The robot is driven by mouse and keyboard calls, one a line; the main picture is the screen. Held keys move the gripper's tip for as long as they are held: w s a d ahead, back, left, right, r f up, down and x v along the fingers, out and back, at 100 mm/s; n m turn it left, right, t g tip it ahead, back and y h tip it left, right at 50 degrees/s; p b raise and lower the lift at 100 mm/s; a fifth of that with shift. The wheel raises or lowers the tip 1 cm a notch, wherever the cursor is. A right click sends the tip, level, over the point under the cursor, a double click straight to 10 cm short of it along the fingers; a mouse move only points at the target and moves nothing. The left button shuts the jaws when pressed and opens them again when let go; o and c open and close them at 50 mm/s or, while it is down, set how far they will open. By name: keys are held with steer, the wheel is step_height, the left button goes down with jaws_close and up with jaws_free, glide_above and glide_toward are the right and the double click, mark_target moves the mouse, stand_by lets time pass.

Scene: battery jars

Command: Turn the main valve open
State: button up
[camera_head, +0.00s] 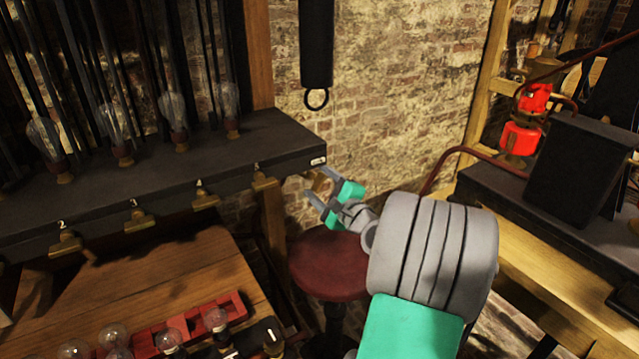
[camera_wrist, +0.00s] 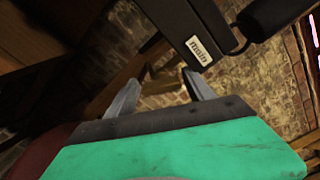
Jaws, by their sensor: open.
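A white label reading "main" (camera_wrist: 200,50) is on the end of a black shelf (camera_wrist: 190,15) in the wrist view. The label also shows at the shelf's right end in the head view (camera_head: 318,161). A small brass-coloured piece (camera_wrist: 165,70), perhaps the main valve's handle, shows below the label, between my fingers in the picture. My gripper (camera_head: 317,184) is open just below and beside the shelf's right end. Its two grey fingers also show in the wrist view (camera_wrist: 160,77). I cannot tell whether they touch the brass piece.
Several brass valves (camera_head: 135,217) line the shelf's front edge, with glass bulbs (camera_head: 182,110) above. A round red stool (camera_head: 330,262) stands below my gripper. A wooden table (camera_head: 170,270) with a red bulb rack (camera_head: 180,325) is at lower left. A black cylinder (camera_head: 317,45) hangs above.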

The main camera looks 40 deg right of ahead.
steer(key=shift+r, duration=0.3)
